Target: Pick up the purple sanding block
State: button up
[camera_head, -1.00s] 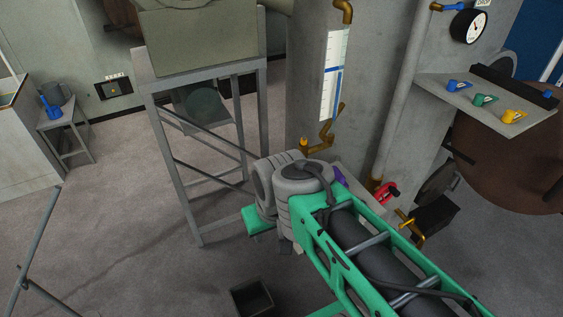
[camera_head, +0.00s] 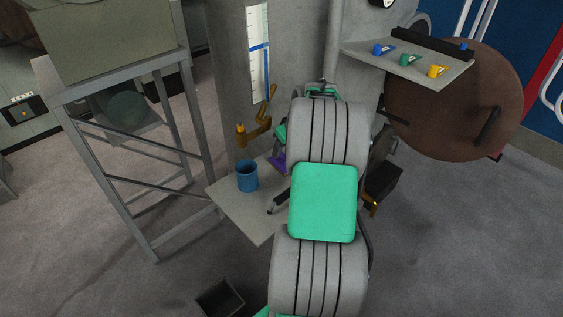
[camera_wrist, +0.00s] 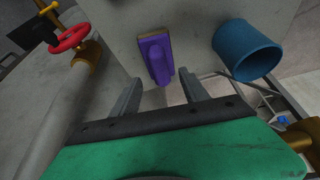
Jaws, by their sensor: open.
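The purple sanding block (camera_wrist: 157,58) lies on a grey shelf (camera_wrist: 200,22) in the wrist view, just beyond my fingertips and between their lines. In the head view a small part of the purple block (camera_head: 277,161) shows beside my arm, which hides the rest. My gripper (camera_wrist: 158,92) is open and empty, with one finger to each side of the block's near end. In the head view my arm hides most of the gripper.
A blue cup (camera_head: 247,176) stands on the shelf left of the block; the wrist view shows it to the right (camera_wrist: 247,52). A red valve wheel (camera_wrist: 69,38) and pipe are at left there. A brass valve (camera_head: 252,131) rises behind the shelf.

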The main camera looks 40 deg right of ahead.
aim_at(282, 154)
jog(key=x, duration=0.4)
jog(key=shift+w+f+p, duration=0.1)
jog(key=shift+f+p, duration=0.2)
jog(key=shift+p, duration=0.05)
grip_shut()
dwell(0.4)
